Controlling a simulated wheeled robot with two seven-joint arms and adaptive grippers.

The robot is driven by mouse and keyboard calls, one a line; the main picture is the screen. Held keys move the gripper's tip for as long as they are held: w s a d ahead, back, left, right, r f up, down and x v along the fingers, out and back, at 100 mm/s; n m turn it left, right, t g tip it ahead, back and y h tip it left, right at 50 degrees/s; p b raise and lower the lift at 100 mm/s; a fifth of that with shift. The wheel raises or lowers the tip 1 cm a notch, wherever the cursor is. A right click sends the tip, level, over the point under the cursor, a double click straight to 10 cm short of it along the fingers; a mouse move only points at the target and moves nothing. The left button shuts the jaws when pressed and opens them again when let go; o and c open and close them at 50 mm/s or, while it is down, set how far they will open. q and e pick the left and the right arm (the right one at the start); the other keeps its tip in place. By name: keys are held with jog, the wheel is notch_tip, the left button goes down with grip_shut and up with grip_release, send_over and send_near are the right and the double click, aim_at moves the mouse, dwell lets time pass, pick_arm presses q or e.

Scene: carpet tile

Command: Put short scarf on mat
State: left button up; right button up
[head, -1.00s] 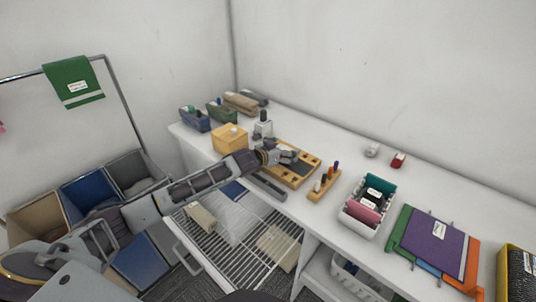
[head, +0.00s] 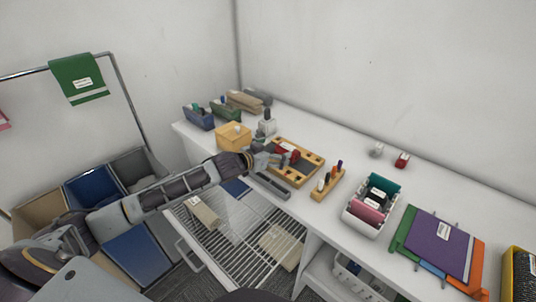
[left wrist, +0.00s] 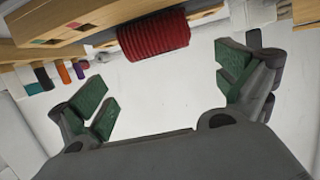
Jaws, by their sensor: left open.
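A red ribbed roll (head: 287,151), which looks like a rolled short scarf, lies on the wooden-framed board with a grey middle (head: 314,164) on the white counter. I cannot tell for sure whether that grey middle is the mat. The red roll also shows at the top of the left wrist view (left wrist: 153,36). My left gripper (head: 272,160) is open and empty, at the near left side of the board, close to the roll but apart from it. Its green-padded fingers (left wrist: 165,88) are spread wide in the left wrist view. My right gripper is not in view.
A yellow box (head: 233,137) and a small grey holder (head: 267,127) stand left of the board. A peg rack (head: 327,184), a white basket of coloured rolls (head: 370,205) and folders (head: 440,243) are to the right. A wire drawer (head: 235,225) is open below.

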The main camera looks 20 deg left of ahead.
pick_arm(q)
jog(key=shift+v, duration=1.8)
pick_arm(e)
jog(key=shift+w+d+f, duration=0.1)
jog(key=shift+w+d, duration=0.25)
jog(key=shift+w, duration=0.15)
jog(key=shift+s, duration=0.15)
pick_arm(q)
jog(key=shift+d, duration=0.1)
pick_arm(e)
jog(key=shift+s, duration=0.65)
